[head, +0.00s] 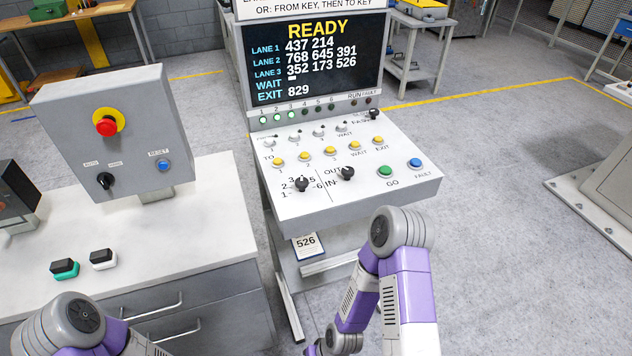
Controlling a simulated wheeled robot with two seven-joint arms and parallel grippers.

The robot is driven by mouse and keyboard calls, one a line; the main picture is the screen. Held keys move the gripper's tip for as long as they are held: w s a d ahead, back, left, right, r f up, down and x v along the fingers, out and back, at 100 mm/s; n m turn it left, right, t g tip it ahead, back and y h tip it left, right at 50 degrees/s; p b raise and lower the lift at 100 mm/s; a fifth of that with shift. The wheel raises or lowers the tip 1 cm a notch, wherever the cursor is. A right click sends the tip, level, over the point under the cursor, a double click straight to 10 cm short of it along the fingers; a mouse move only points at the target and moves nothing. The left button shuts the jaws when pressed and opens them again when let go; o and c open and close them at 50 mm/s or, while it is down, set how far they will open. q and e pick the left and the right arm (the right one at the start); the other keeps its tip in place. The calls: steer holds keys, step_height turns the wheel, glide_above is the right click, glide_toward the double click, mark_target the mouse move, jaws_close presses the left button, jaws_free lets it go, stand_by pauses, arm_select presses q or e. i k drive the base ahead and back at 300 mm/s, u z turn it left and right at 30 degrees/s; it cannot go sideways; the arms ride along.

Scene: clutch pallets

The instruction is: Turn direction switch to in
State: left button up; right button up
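The direction switch (347,173) is a black rotary knob on the sloped white control panel (288,204), between the printed words OUT, above left, and IN, at its lower left. Its pointer is too small to read surely. Another black knob (301,184) with numbers around it sits to its left. My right arm stands in front of the panel, bent downward, with its gripper below the picture edge. My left arm shows at the bottom left, and its gripper is also out of view. Nothing of mine touches the switch.
A green GO button (385,171) and a blue FAULT button (415,162) lie right of the switch. Yellow buttons (331,152) run above it. The READY screen (315,65) rises behind. A grey box with a red button (106,127) stands on the left cabinet.

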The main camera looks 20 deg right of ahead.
mark_target(346, 171)
steer(key=z, duration=0.8)
